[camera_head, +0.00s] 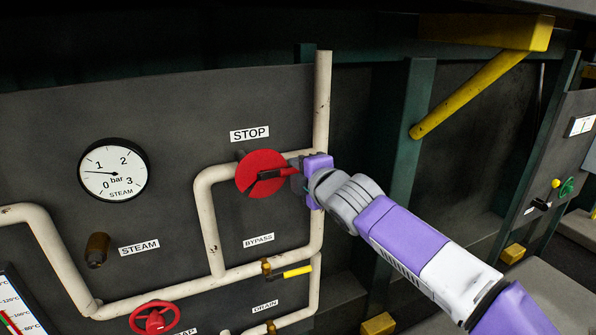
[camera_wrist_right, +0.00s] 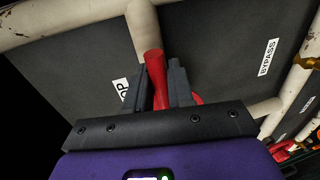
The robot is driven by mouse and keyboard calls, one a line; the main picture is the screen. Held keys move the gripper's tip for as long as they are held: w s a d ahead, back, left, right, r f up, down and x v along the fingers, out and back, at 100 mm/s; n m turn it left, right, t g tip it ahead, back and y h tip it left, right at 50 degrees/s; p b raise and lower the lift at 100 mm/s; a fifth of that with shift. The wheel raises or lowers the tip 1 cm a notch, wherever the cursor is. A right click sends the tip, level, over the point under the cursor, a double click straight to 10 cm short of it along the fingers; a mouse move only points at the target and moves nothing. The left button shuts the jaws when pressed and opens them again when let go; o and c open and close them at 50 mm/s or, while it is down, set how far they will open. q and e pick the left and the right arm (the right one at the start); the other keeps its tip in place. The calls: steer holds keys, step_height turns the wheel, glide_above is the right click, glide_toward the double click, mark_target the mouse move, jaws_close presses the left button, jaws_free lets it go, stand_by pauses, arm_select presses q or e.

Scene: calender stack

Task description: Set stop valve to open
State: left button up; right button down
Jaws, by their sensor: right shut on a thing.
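The stop valve (camera_head: 258,173) is a round red disc with a red lever, on the white pipe below the STOP label (camera_head: 249,133) in the head view. Its lever (camera_head: 283,172) points right, toward my right gripper. My right gripper (camera_head: 292,176) comes in from the right and is shut on the red lever. In the right wrist view the lever (camera_wrist_right: 155,75) runs between the two dark fingers of the right gripper (camera_wrist_right: 162,88), with more red showing behind the right finger. The lever's gripped end is partly hidden by the fingers. My left gripper is not in view.
White pipes (camera_head: 205,215) run around the valve on the dark panel. A steam gauge (camera_head: 113,169) is at left. A green post (camera_head: 412,145) and yellow beam (camera_head: 470,95) stand right.

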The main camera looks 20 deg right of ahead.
steer(key=shift+r, duration=0.1)
steer(key=c, duration=1.1)
jaws_free()
steer(key=v, duration=0.7)
steer(key=shift+s, duration=0.3)
